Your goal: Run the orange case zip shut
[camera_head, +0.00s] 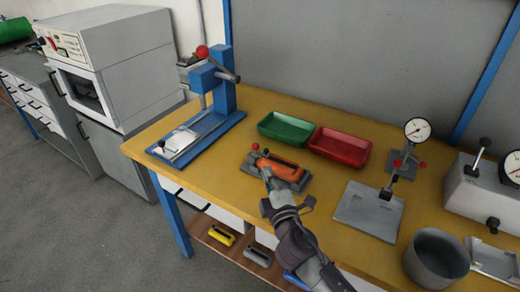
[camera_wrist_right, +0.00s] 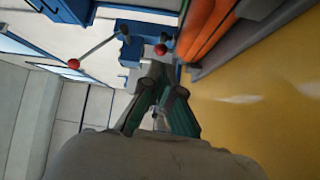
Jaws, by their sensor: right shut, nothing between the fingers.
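The orange case (camera_head: 280,166) lies on a grey base (camera_head: 300,184) on the yellow bench, with a dark strip along its top and a small red knob (camera_head: 255,146) at its left end. In the right wrist view the orange case (camera_wrist_right: 212,28) shows at the top, cut off by the edge. My right gripper (camera_head: 267,174) is shut and empty at the near left side of the case; its fingertips (camera_wrist_right: 163,88) also show in the right wrist view. I cannot tell whether it touches the case. The zip slider is too small to make out. My left gripper is out of view.
A green tray (camera_head: 286,142) and a red tray (camera_head: 340,158) stand behind the case. A blue press (camera_head: 215,129) is at the left. A gauge stand (camera_head: 407,160), a grey plate (camera_head: 368,221) and a grey pot (camera_head: 436,276) are at the right. Bare bench lies between.

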